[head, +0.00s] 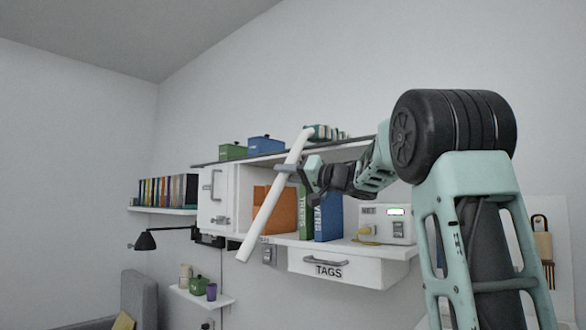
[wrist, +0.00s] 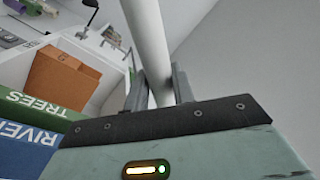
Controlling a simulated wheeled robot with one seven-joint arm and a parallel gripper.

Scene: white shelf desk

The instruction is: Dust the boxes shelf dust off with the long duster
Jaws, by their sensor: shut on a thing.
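The long duster's white handle (head: 268,213) slants across the front of the shelf unit, its lower end hanging free at lower left. My gripper (head: 300,172) is shut on this handle near its upper part. In the wrist view the handle (wrist: 147,35) passes between the two fingers (wrist: 158,90). The boxes shelf (head: 272,158) is the top board, with a green box (head: 232,151) and a blue box (head: 266,145) on it. A small striped, multicoloured thing (head: 328,132) shows by the handle's upper end; I cannot tell whether it is the duster's head. Dust is too small to make out.
Below the top board are a white cabinet door (head: 216,199), an orange folder (head: 283,208), the green TREES book (head: 306,213), a blue book (head: 328,217), a white device (head: 386,224) and the TAGS drawer (head: 335,268). A black lamp (head: 146,241) is at left. The air left of the handle's lower end is clear.

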